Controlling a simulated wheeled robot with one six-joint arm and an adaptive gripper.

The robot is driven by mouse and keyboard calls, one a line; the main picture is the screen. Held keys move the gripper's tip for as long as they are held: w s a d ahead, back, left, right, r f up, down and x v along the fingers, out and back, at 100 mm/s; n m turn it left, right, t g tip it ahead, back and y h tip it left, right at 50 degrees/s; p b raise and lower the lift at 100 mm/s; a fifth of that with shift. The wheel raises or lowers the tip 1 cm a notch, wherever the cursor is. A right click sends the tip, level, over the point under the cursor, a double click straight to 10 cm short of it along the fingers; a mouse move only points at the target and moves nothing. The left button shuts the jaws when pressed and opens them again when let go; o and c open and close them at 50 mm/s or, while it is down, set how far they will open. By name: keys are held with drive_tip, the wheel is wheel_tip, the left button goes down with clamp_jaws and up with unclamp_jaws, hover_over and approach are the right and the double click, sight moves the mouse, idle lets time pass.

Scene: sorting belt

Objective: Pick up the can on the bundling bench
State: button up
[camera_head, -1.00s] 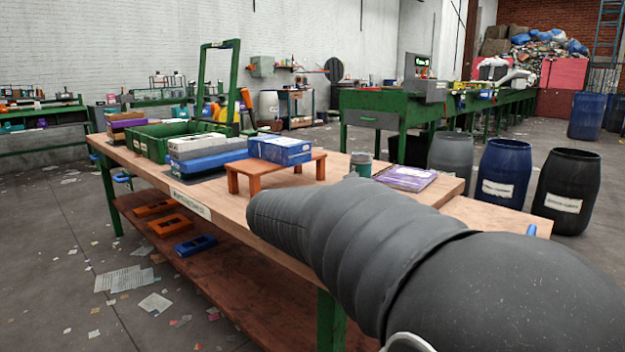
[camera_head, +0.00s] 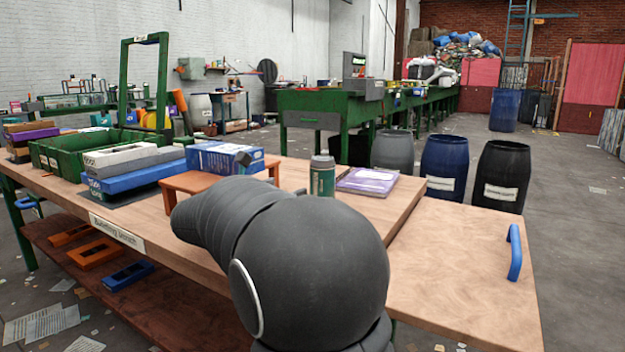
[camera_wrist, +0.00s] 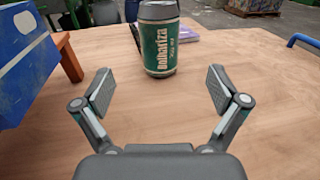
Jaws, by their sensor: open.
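The can (camera_wrist: 158,45) is green with a grey top and pale lettering. It stands upright on the bundling bench (camera_wrist: 200,120), ahead of my gripper (camera_wrist: 160,92) in the wrist view. My gripper's two fingers are spread apart and nothing is between them; the can is beyond the fingertips. In the head view the can (camera_head: 322,176) stands behind my arm, just right of the small orange stand. The bench (camera_head: 405,200) carries a "Bundling bench" label at its front edge. My gripper is hidden behind my arm in the head view.
The orange stand (camera_head: 188,182) with a blue box (camera_head: 225,158) is left of the can. A purple packet (camera_head: 368,180) lies close to its right. A blue handle (camera_head: 515,252) is at the bench's right end. The right bench top is clear.

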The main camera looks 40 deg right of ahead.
sight(322, 176)
drive_tip(key=w+d, duration=0.1)
drive_tip(key=d, duration=0.7)
drive_tip(key=w+d, duration=0.1)
drive_tip(key=d, duration=0.3)
drive_tip(key=shift+w+d, duration=0.3)
drive_tip(key=shift+d, duration=0.1)
drive_tip(key=shift+c, duration=0.3)
drive_tip(key=c, duration=0.8)
